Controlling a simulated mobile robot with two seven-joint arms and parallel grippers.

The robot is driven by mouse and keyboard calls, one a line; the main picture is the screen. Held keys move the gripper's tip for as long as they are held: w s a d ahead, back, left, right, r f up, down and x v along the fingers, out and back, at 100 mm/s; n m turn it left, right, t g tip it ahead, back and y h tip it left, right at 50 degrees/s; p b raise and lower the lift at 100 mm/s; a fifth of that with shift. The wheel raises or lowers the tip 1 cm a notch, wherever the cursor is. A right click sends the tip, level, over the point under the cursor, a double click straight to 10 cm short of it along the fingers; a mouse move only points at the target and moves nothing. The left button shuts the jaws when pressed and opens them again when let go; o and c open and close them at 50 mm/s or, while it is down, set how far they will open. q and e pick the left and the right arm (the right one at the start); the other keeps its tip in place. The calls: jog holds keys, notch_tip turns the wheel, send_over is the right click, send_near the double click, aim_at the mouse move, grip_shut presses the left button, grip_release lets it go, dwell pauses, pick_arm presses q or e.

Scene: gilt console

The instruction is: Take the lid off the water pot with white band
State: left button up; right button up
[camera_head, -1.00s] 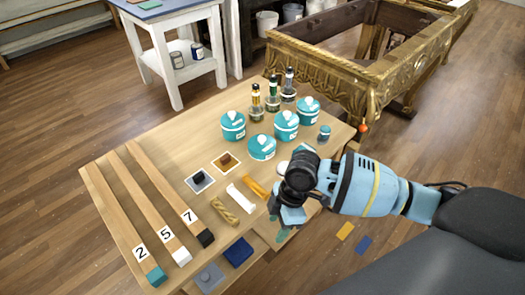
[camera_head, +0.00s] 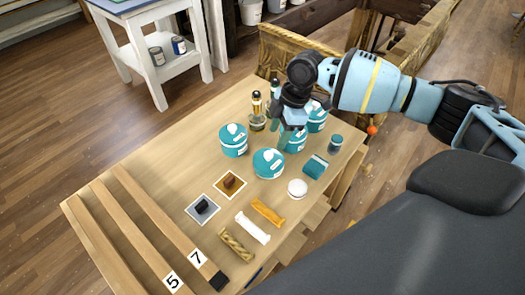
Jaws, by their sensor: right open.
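Several teal pots with teal-and-white lids stand on the wooden table: a left one (camera_head: 233,141), a front one (camera_head: 269,164), a middle one (camera_head: 295,141) and a back right one (camera_head: 317,117). All their lids appear to be on. I cannot tell at this size which one bears the white band. My right gripper (camera_head: 284,133) is open and points down over the middle pot, partly hiding it. I cannot tell whether its fingers touch that lid. My left gripper is not in view.
Dark-capped bottles (camera_head: 257,112) stand behind the pots, partly hidden by my right gripper. A small teal-lidded jar (camera_head: 335,143), a teal block (camera_head: 315,166) and a white round piece (camera_head: 297,188) lie right and in front. Wooden strips (camera_head: 150,215) lie at the left. The gilt console (camera_head: 290,48) stands behind.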

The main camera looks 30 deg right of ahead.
aim_at(269, 154)
jog(key=shift+s+a+f, duration=0.15)
jog(key=shift+f, duration=0.35)
jog(key=shift+s+a+f, duration=0.1)
jog(key=shift+a+f, duration=0.05)
jog(key=shift+f, duration=0.35)
jog(key=shift+w+a+f, duration=0.1)
jog(key=shift+w+f, duration=0.05)
jog(key=shift+f, duration=0.3)
jog(key=x, duration=0.3)
jog(key=shift+w+a+f+b, duration=0.1)
jog(key=shift+w+f+b, duration=0.1)
jog(key=shift+w+b, duration=0.1)
jog(key=shift+a+f, duration=0.15)
jog(key=shift+f, duration=0.4)
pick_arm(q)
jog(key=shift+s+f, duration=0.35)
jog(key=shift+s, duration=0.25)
pick_arm(e)
jog(key=shift+c, duration=0.4)
jog(key=c, duration=1)
